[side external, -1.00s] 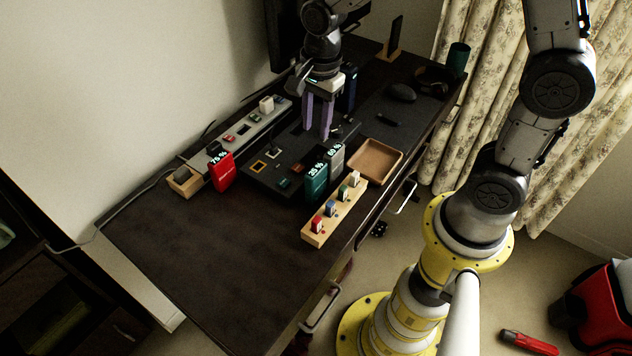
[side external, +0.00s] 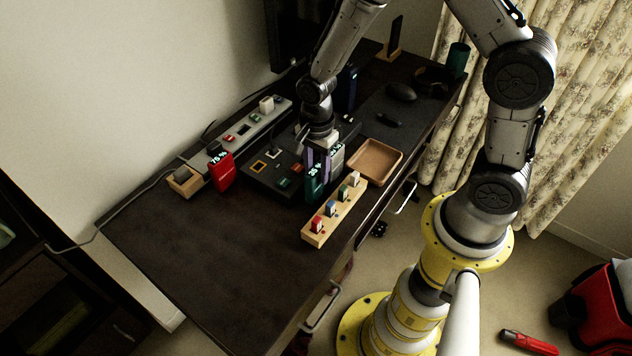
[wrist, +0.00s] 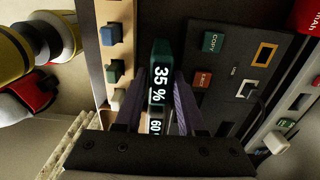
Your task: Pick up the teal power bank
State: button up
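The teal power bank (side external: 313,186), showing 35 %, stands upright on the desk in the side view. In the wrist view the teal power bank (wrist: 161,58) lies between the two purple fingers. My gripper (side external: 318,168) points down over it. In the wrist view my gripper (wrist: 159,78) is open, with a finger on each side of the bank and narrow gaps visible. A grey power bank (side external: 337,157) stands close behind the teal one, partly hidden by the gripper; its 60 display (wrist: 155,127) shows in the wrist view.
A wooden block with several coloured USB sticks (side external: 318,237) stands close in front. A wooden tray (side external: 376,160) is at right, a red power bank (side external: 222,172) at left. A black panel (side external: 262,180) lies beside the banks. The near left desk (side external: 210,240) is clear.

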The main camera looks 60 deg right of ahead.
notch_tip(320, 180, down, 3)
jog(key=shift+a+f, duration=0.15)
grip_shut()
